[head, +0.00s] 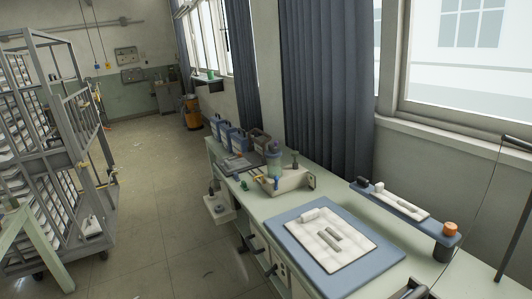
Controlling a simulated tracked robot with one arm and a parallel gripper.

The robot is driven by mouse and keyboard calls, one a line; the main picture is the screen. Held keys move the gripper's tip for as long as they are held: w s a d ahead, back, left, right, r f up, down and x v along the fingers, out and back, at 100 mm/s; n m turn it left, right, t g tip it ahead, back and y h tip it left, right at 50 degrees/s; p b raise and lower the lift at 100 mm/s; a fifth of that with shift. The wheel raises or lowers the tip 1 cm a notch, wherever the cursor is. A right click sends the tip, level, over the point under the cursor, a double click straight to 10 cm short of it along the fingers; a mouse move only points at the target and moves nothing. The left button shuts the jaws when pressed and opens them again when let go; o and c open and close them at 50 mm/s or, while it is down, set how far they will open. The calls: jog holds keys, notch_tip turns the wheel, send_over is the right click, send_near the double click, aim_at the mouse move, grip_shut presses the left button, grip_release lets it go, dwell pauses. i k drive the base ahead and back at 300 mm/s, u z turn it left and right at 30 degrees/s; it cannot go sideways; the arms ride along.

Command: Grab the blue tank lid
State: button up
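A small upright tank (273,166) with a greenish body stands on the bench near the middle of the head view. A blue-grey lid (273,148) appears to sit on its top; the detail is too small to tell how it is fastened. My gripper cannot be made out in this view.
The green bench (254,205) runs along the curtained window wall. A beige box (287,181) is beside the tank, with several blue containers (232,138) behind. A blue mat (290,228) holds a white board in front. A grey rack (62,150) stands left; the floor between is clear.

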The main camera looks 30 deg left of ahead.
aim_at(273, 153)
jog(key=u, duration=0.55)
jog(key=i, duration=0.95)
jog(key=u, duration=0.85)
jog(key=i, duration=1.3)
jog(key=z, duration=0.55)
jog(key=i, duration=1.05)
jog(key=z, duration=0.6)
